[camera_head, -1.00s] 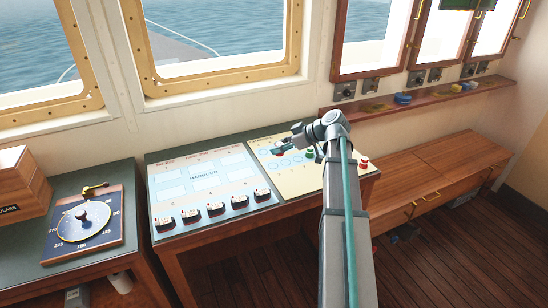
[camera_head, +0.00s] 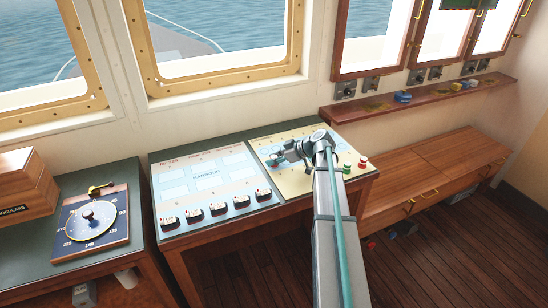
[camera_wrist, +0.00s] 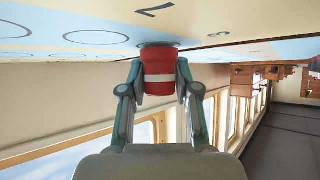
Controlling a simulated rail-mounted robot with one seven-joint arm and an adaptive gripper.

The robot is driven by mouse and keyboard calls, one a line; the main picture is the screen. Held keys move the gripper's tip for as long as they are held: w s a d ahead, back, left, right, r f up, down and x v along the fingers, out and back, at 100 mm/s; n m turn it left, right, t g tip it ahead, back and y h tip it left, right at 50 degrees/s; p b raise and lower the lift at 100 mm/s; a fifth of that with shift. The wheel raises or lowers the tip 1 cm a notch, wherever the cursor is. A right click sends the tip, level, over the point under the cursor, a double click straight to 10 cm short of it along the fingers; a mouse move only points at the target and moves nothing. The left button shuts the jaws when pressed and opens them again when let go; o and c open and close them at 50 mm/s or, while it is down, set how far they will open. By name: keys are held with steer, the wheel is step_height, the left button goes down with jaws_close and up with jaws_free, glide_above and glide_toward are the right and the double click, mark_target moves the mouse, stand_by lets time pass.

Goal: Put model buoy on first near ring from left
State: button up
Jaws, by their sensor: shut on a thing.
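The model buoy (camera_wrist: 159,72) is red with a pale band. In the wrist view, my gripper (camera_wrist: 159,88) is shut on its sides. The buoy's far end is at the chart board (camera_wrist: 230,12), over a ring; whether it touches is hard to tell. Another ring (camera_wrist: 96,37) shows to the left in that view. In the head view, my gripper (camera_head: 280,159) is low over the left part of the yellow and blue chart board (camera_head: 304,187). There the gripper and arm hide most of the rings, and I cannot make out the buoy clearly.
A green piece (camera_head: 347,166) and a red piece (camera_head: 364,163) stand at the board's right. A pale harbour chart (camera_head: 205,175) with several small ship models lies to the left. A blue dial instrument (camera_head: 90,220) is farther left. A shelf (camera_head: 430,98) runs along the wall.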

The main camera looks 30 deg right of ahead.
steer(key=shift+f, duration=0.2)
steer(key=o, duration=0.9)
steer(key=shift+r, duration=0.15)
steer(key=shift+s+r, duration=0.1)
steer(key=shift+r, duration=0.05)
steer(key=b+v, duration=0.3)
steer(key=v, duration=0.8)
steer(key=shift+s+d+r, duration=0.2)
steer(key=shift+s+d, duration=0.05)
